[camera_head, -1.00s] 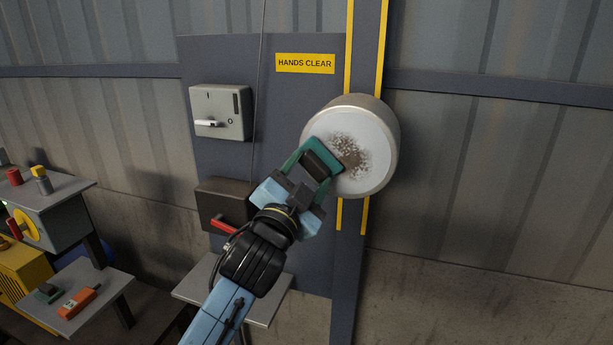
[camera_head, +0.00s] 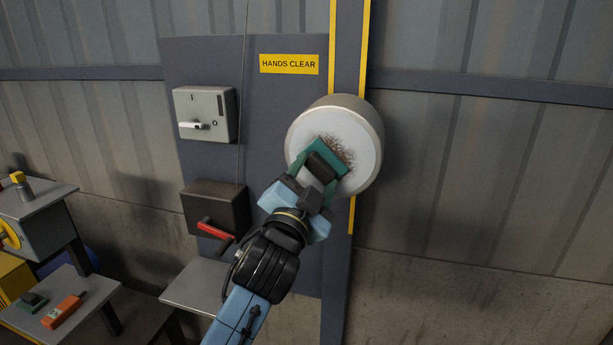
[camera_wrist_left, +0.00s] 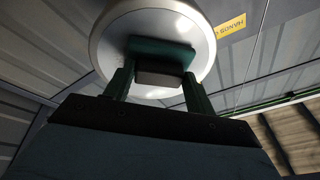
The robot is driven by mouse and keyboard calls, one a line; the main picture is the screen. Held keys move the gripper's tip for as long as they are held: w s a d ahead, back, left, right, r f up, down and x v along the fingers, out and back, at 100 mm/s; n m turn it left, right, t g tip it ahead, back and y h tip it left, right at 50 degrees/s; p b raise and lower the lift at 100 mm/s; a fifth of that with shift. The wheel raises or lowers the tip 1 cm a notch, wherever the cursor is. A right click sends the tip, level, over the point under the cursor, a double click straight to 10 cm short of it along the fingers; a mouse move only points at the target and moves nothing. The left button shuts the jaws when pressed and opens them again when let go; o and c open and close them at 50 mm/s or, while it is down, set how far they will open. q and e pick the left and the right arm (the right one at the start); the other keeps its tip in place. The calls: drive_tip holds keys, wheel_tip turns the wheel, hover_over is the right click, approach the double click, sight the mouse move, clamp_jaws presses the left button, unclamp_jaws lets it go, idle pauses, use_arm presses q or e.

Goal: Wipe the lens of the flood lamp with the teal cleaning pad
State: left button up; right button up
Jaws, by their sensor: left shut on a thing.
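The flood lamp (camera_head: 366,135) is a round pale drum on a dark post with yellow stripes. Its white lens faces me and carries a grey-brown speckled dirt patch (camera_head: 340,150) near the middle. My left gripper (camera_head: 318,172) is shut on the dark block-shaped handle of the teal cleaning pad (camera_head: 327,152). The pad lies over the lens and hides part of the dirt. In the left wrist view the teal pad (camera_wrist_left: 160,52) is against or very close to the lens (camera_wrist_left: 112,42); I cannot tell contact for certain. My right gripper is not in view.
A grey switch box (camera_head: 206,114) and a dark box with a red lever (camera_head: 214,229) are on the panel left of the lamp. A small shelf (camera_head: 197,285) juts out below. An orange tool (camera_head: 64,310) lies on a lower-left shelf. The wall right of the lamp is clear.

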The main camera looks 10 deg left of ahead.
sight(325, 149)
use_arm(q)
drive_tip(key=shift+d, duration=1.75)
drive_tip(key=shift+d+b, duration=0.5)
drive_tip(key=shift+d, duration=1.3)
drive_tip(key=shift+r+p, duration=0.9)
drive_tip(key=shift+a+p, duration=1.5)
drive_tip(key=shift+a, duration=1.25)
drive_tip(key=shift+w+a+r+p, duration=0.1)
drive_tip(key=shift+a+r+p, duration=0.15)
drive_tip(key=shift+a+p, duration=0.55)
drive_tip(key=shift+a+r+p, duration=0.3)
drive_tip(key=shift+a+p, duration=0.2)
drive_tip(key=shift+a, duration=0.45)
drive_tip(key=shift+w+a+r+p, duration=0.1)
drive_tip(key=shift+a+r+p, duration=0.15)
drive_tip(key=shift+a+p, duration=0.55)
drive_tip(key=shift+d+f+b, duration=0.1)
drive_tip(key=shift+d+b, duration=0.2)
drive_tip(key=shift+s+d+f, duration=0.1)
drive_tip(key=shift+s+d, duration=0.05)
drive_tip(key=shift+d, duration=1.7)
drive_tip(key=shift+s+d+b, duration=0.1)
drive_tip(key=shift+d+b, duration=0.9)
drive_tip(key=shift+d, duration=2.15)
